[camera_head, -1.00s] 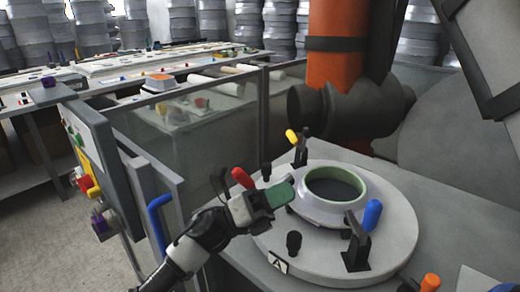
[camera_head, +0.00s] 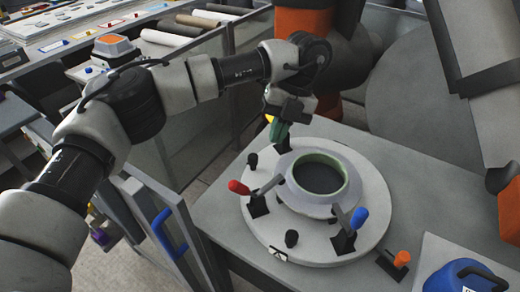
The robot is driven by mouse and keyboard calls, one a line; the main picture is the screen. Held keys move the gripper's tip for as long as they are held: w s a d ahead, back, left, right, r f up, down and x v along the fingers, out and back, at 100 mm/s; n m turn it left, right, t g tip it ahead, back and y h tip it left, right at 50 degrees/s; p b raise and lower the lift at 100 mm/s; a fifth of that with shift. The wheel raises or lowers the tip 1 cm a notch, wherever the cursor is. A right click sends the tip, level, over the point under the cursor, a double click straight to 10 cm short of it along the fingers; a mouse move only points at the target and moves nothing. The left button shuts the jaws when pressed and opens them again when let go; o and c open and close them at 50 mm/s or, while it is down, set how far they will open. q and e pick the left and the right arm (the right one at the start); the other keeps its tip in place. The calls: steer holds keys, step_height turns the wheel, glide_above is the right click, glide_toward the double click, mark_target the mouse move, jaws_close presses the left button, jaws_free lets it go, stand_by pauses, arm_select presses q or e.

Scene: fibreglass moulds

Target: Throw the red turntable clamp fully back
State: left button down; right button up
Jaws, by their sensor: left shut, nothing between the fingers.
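The red turntable clamp (camera_head: 239,187) stands on the left side of the round grey turntable (camera_head: 262,232). Its red handle points left, outward from the ring mould (camera_head: 305,202), and its dark arm reaches toward the mould's edge. I cannot tell whether the arm touches the mould. My left gripper (camera_head: 279,135), with green fingertips, is shut and empty. It points down at the back of the turntable, behind the red clamp and apart from it. It partly hides the yellow-handled clamp (camera_head: 269,119). My right gripper is not in view.
A blue-handled clamp (camera_head: 358,218) stands at the turntable's front right. Black knobs (camera_head: 291,238) stick up from the turntable. An orange-handled clamp (camera_head: 401,259) and a blue container (camera_head: 465,279) are at lower right. A fence panel with a blue handle (camera_head: 163,231) stands at left.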

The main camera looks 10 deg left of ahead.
arm_select(q)
steer(key=p, duration=0.3)
glide_toward(245, 190)
step_height(245, 190, down, 3)
steer(key=s+d, duration=0.1)
steer(key=d, duration=0.1)
steer(key=a+f, duration=0.1)
steer(key=s+a+f+p, duration=0.1)
steer(key=a, duration=0.1)
steer(key=shift+a+f, duration=0.3)
steer(key=shift+f, duration=0.05)
steer(key=shift+d, duration=0.1)
